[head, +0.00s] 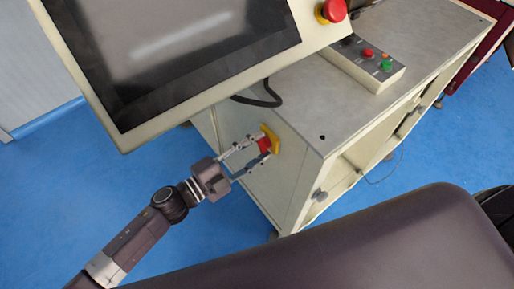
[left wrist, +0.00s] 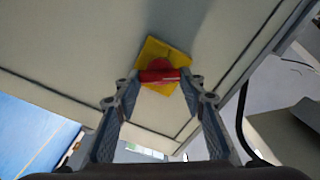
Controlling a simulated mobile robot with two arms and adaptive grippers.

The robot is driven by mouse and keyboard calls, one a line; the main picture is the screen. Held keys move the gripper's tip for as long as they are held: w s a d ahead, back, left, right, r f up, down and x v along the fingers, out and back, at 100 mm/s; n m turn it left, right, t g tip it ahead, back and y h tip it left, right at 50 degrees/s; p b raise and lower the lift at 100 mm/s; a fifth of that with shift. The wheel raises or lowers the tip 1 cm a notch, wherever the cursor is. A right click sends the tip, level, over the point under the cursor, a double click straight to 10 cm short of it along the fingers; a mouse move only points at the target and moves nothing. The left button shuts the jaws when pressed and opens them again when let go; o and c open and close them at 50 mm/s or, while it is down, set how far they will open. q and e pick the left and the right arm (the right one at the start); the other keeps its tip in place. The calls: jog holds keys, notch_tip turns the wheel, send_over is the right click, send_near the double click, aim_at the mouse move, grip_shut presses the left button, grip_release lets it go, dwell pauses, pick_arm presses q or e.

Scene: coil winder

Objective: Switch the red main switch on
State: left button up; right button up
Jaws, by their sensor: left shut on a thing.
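The red main switch (head: 264,146) sits on a yellow plate (head: 272,137) on the side panel of the machine cabinet. In the left wrist view the red switch (left wrist: 160,76) has a handle lying across the picture, in front of the yellow plate (left wrist: 152,50). My left gripper (head: 258,147) is at the switch, with one finger on each side of its handle, and is shut on it. It also shows in the left wrist view (left wrist: 159,77). My right gripper does not show in either view.
A large screen panel (head: 190,95) with a red emergency button (head: 334,10) overhangs near my left arm. A control box (head: 375,65) with red and green buttons stands on the cabinet top (head: 310,115). A black cable (head: 262,100) hangs beside the screen. Blue floor (head: 60,190) is open at the left.

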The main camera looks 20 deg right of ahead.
pick_arm(q)
jog(key=shift+f+m+b, duration=0.15)
jog(key=shift+m+b, duration=0.5)
jog(key=shift+m, duration=1.55)
jog(key=o, duration=1.2)
jog(key=shift+c, duration=0.2)
jog(key=v, duration=1.2)
